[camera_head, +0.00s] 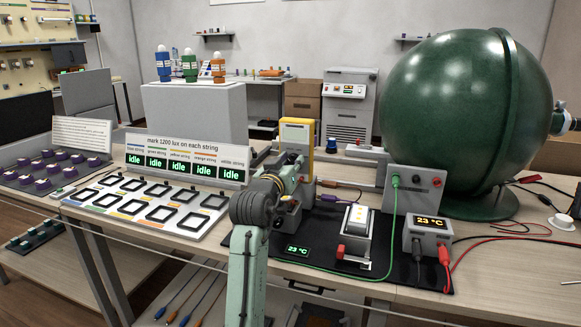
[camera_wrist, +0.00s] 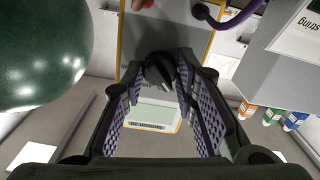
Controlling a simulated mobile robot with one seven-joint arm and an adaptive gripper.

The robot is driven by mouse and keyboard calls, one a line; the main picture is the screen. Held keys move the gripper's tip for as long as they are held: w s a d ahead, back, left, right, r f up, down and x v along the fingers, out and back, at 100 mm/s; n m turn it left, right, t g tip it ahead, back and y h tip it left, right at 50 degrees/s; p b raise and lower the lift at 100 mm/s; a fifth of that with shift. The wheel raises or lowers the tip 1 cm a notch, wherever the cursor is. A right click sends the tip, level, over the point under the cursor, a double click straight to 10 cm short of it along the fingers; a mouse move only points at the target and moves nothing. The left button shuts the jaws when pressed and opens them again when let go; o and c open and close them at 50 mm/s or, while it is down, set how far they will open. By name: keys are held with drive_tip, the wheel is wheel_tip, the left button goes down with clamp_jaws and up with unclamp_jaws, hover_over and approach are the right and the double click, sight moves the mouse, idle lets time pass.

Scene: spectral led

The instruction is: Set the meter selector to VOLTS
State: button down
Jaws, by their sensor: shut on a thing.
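The meter (camera_head: 297,133) is a yellow-edged, grey-faced instrument standing on the bench in the head view, partly hidden behind my arm. In the wrist view, its face (camera_wrist: 150,145) shows a pale display (camera_wrist: 148,115) and a black round selector knob (camera_wrist: 158,68) with a pointer. My gripper (camera_wrist: 160,80) has its two ridged fingers on either side of the knob and is shut on it. In the head view, my gripper (camera_head: 295,180) is at the front of the meter. The selector's position labels are too small or hidden to read.
A large green sphere (camera_head: 465,110) stands right of the meter. A grey box with a red knob (camera_head: 415,190) and a temperature readout box (camera_head: 429,233) are on the right. A panel of square frames (camera_head: 150,205) lies left. A purple cable (camera_wrist: 235,18) runs to the meter.

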drive_tip(key=shift+m+b, duration=0.65)
drive_tip(key=shift+m, duration=1.15)
drive_tip(key=c, duration=1.3)
unclamp_jaws()
drive_tip(key=shift+s, duration=0.1)
drive_tip(key=v, duration=1.2)
